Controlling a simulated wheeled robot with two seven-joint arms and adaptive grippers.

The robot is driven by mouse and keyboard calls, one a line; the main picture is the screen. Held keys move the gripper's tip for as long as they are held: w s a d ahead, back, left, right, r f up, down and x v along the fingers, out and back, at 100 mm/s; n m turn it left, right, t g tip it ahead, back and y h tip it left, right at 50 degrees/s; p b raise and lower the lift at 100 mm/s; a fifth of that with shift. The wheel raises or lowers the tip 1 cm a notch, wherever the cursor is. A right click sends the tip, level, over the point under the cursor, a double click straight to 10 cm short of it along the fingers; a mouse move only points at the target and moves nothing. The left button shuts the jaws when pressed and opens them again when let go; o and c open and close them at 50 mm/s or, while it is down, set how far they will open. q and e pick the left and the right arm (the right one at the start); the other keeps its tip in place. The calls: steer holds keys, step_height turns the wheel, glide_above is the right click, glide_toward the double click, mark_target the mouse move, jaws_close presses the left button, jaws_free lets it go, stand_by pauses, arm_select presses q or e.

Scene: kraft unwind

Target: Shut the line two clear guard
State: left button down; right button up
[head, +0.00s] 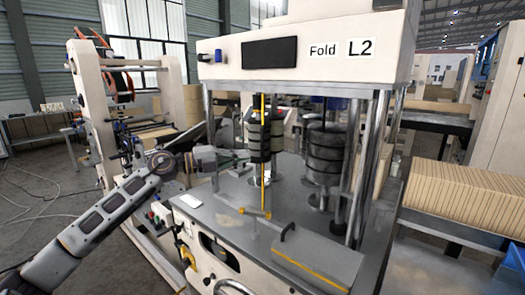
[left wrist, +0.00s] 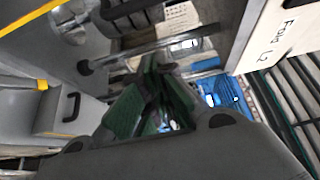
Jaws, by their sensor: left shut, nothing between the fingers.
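The line two machine, labelled Fold L2 (head: 340,49), stands in the middle of the head view. The clear guard shows mainly by its yellow edging (head: 262,185), upright at the front, with a short yellow piece at its foot. The pane itself is too transparent to trace, so I cannot tell how far it stands open. A yellow strip also crosses the upper left of the left wrist view (left wrist: 35,13). My left gripper (head: 212,158) is shut and empty beside the left front post, left of the yellow edge. Its green fingers (left wrist: 152,100) meet in the wrist view. My right gripper is out of view.
A grey box with a black handle (head: 288,231) sits on the machine's front deck. Dark stacked rollers (head: 325,155) stand behind the posts. Stacked brown cartons (head: 470,195) stand at right.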

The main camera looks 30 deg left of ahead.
arm_select(q)
steer(key=shift+w+d, duration=0.1)
steer(key=shift+w, duration=0.1)
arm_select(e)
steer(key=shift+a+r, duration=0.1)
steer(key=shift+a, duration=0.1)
arm_select(q)
steer(key=w+d+p, duration=0.2)
steer(key=w+p, duration=0.2)
steer(key=w, duration=0.4)
steer(key=shift+w+p, duration=0.3)
steer(key=shift+w, duration=0.1)
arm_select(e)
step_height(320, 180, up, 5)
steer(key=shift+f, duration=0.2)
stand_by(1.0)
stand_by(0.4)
